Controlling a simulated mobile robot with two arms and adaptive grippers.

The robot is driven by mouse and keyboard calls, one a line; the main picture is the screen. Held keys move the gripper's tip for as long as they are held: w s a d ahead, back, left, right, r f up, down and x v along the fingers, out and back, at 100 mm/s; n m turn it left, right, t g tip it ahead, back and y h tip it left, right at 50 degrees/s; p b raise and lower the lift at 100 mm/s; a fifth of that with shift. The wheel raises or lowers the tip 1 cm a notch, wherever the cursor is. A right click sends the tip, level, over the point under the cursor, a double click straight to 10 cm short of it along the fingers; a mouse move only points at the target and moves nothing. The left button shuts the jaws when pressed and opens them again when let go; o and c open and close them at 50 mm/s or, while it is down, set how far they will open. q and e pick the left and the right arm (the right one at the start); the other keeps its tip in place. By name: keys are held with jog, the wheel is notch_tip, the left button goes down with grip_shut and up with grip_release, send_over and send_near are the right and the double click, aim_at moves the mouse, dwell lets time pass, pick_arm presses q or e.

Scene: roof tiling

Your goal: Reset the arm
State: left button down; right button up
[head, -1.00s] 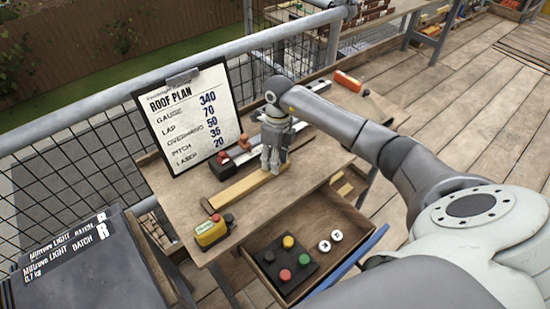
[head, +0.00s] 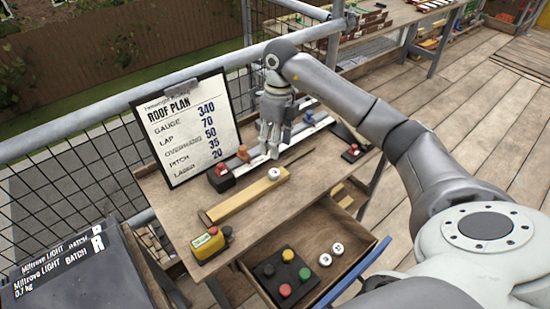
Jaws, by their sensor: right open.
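My right gripper (head: 270,152) points down over the workbench (head: 165,207), with its fingers apart and nothing visible between them. It is behind a white round knob (head: 274,174) that sits on the far end of a wooden batten (head: 245,197). The gripper looks clear of the knob; its exact height above the bench is hard to tell. My right arm (head: 345,98) reaches in from the right, bent at an elbow above the bench. My left gripper is not in view.
A roof plan clipboard (head: 187,130) stands at the back left by the railing. A yellow box (head: 209,246) is at the front left. The open drawer (head: 368,250) holds a black block with colored buttons (head: 300,287) and two white discs. A red-button device (head: 352,152) lies right.

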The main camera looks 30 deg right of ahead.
jog(key=shift+d+r, duration=0.1)
jog(key=shift+r, duration=0.8)
